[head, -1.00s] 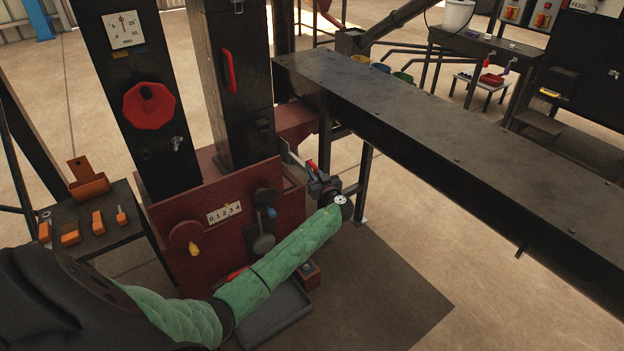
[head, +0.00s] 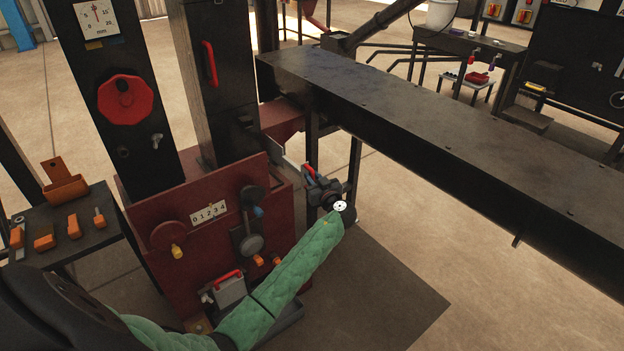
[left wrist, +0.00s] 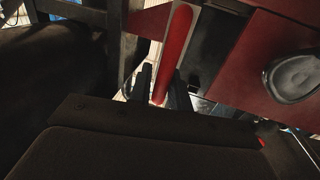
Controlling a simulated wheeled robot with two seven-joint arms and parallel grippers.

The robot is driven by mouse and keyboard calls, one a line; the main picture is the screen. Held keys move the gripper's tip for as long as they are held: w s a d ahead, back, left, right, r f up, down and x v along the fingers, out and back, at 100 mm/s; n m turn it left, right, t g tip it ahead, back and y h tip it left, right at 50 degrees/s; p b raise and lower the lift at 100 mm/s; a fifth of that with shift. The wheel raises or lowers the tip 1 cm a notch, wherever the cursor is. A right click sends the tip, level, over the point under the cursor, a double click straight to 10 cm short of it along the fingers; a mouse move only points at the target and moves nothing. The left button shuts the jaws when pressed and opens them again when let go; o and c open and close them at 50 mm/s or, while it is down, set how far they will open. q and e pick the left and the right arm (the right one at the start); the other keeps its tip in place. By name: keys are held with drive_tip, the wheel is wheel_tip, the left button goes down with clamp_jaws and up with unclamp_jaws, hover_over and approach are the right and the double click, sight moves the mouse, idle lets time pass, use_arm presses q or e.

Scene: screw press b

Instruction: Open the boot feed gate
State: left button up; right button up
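The boot feed gate (head: 289,156) shows in the head view as a pale flat plate. It sticks out to the right of the dark red boot housing (head: 150,195). Its red handle (head: 309,170) is at the outer end and shows large in the left wrist view (left wrist: 174,48). My left gripper (head: 316,183) is at this handle. In the left wrist view its two dark fingers (left wrist: 160,90) stand close on either side of the handle's lower end and appear shut on it. The finger contact is partly hidden. My right gripper is not in view.
A long dark table (head: 430,115) runs just right of my left gripper, with a leg (head: 353,175) close behind it. A round grey knob (head: 251,244) and a 0–4 scale (head: 209,213) are on the housing front. A side table (head: 75,225) holds orange-handled tools.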

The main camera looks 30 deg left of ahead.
use_arm(q)
drive_tip(key=shift+o, duration=1.2)
drive_tip(key=shift+w+d, duration=0.1)
drive_tip(key=shift+d, duration=0.05)
drive_tip(key=shift+s+f, duration=0.1)
drive_tip(key=shift+s, duration=0.1)
drive_tip(key=b+v, duration=0.1)
drive_tip(key=v, duration=0.6)
drive_tip(key=shift+d, duration=0.25)
